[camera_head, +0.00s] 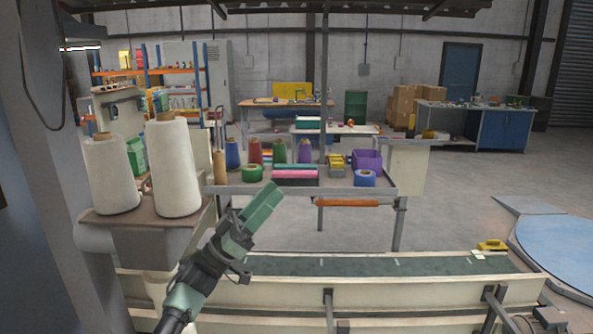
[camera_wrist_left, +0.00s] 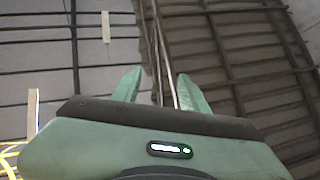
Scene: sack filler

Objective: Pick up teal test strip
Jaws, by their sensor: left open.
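A flat stack on the near table has a thin teal strip (camera_head: 295,166) along its top, above pink and black layers. It is small in the head view, and I cannot tell for sure that it is the test strip. My left gripper (camera_head: 264,205) is raised in front of the table, pointing up and right, apart from the stack. In the left wrist view the two green fingers of the left gripper (camera_wrist_left: 160,92) stand apart with nothing between them, and only walls and roof show beyond. My right gripper is not in view.
The near table (camera_head: 340,188) holds several coloured thread cones, a green roll (camera_head: 252,173), a blue roll (camera_head: 365,178) and a purple bin (camera_head: 367,161). A conveyor (camera_head: 370,265) runs in front. Two large white cones (camera_head: 175,170) stand at left.

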